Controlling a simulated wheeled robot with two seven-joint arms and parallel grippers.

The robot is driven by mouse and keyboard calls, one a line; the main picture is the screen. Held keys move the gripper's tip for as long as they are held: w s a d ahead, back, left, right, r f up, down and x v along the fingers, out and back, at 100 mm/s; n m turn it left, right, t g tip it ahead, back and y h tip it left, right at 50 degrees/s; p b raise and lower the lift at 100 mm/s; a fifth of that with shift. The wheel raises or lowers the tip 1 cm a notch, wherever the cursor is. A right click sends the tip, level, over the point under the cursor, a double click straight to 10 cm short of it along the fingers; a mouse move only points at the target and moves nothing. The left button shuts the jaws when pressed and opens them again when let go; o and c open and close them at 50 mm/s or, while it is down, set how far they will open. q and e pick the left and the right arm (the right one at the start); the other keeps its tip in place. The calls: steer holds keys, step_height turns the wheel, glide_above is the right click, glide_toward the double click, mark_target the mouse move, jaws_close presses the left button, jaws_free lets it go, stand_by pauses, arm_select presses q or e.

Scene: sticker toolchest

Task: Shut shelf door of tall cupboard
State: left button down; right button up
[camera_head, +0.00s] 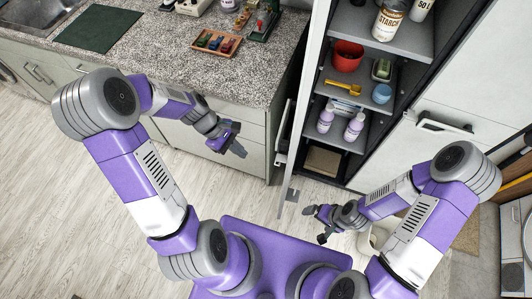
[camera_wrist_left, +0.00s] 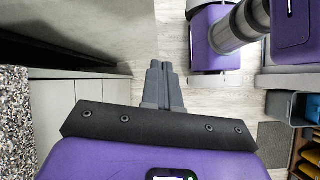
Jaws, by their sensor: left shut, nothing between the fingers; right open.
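The tall cupboard (camera_head: 375,68) stands open at the upper right of the head view, with its shelves showing. Its shelf door (camera_head: 303,105) is swung out towards me and seen nearly edge-on, with a dark handle (camera_head: 284,132) on its left face. My left gripper (camera_head: 240,151) is left of the door, in front of the counter drawers and apart from the door. Its fingers are shut and empty in the left wrist view (camera_wrist_left: 162,68). My right gripper (camera_head: 315,225) is open and empty, right of the door's lower end and below the shelves.
The shelves hold a starch tin (camera_head: 389,20), a red pot (camera_head: 347,56), a yellow scoop (camera_head: 342,88) and two white-and-purple bottles. A granite counter (camera_head: 170,65) with drawers stands left of the door. A second closed door (camera_head: 450,100) with a handle is at the right. Floor at left is clear.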

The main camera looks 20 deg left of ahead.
arm_select(q)
step_height(320, 180, up, 9)
steer(key=a+n+h, duration=0.2)
steer(key=n, duration=0.1)
steer(key=d+r+b+x, duration=0.2)
steer(key=b+x, duration=0.2)
steer(key=x, duration=0.8)
steer(key=shift+w+t, duration=0.4)
